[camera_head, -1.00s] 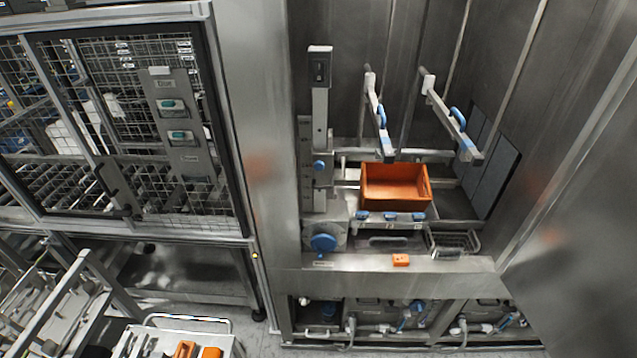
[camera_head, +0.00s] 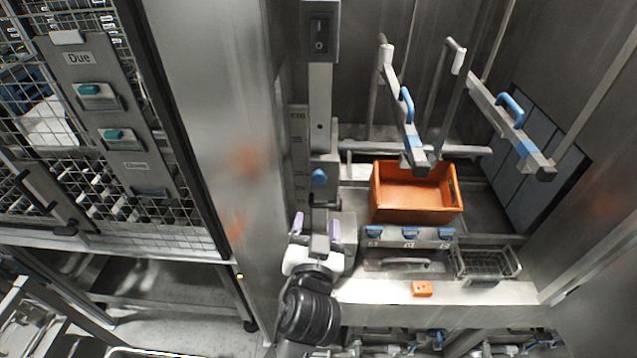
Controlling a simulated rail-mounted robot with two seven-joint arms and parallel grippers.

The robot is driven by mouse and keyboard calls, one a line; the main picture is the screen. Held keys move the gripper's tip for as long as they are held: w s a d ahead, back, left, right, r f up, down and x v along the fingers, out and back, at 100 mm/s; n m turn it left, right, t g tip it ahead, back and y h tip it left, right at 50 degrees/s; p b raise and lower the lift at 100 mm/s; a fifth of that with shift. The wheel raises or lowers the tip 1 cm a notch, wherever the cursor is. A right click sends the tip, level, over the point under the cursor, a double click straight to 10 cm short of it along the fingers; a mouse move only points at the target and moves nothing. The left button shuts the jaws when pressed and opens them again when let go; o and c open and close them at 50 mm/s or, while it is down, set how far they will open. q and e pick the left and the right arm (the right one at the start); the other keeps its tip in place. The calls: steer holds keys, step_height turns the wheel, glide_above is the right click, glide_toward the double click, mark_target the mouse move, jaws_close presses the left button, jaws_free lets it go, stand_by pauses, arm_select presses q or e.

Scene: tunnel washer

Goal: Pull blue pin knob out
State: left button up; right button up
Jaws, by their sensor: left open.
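The small blue pin knob (camera_head: 319,177) sits on the front of the metal slide block on the upright scaled column (camera_head: 320,95), left of the orange crate. My left gripper (camera_head: 316,227) is open and appears empty just below the knob in the picture, with its two pale purple-tipped fingers pointing up toward it. A gap shows between the fingers and the knob. The gripper covers the spot of the larger round blue knob lower on the column. My right gripper is out of view.
An orange crate (camera_head: 417,214) stands right of the column, under two bars with blue handles (camera_head: 407,105). A steel wall (camera_head: 215,130) stands left.

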mark_target(318, 180)
arm_select(q)
steer(key=w+p, duration=0.1)
steer(key=w, duration=0.3)
steer(key=w+p, duration=0.1)
steer(key=w, duration=0.7)
steer(key=shift+w+d+p, duration=0.25)
steer(key=shift+w+p, duration=0.15)
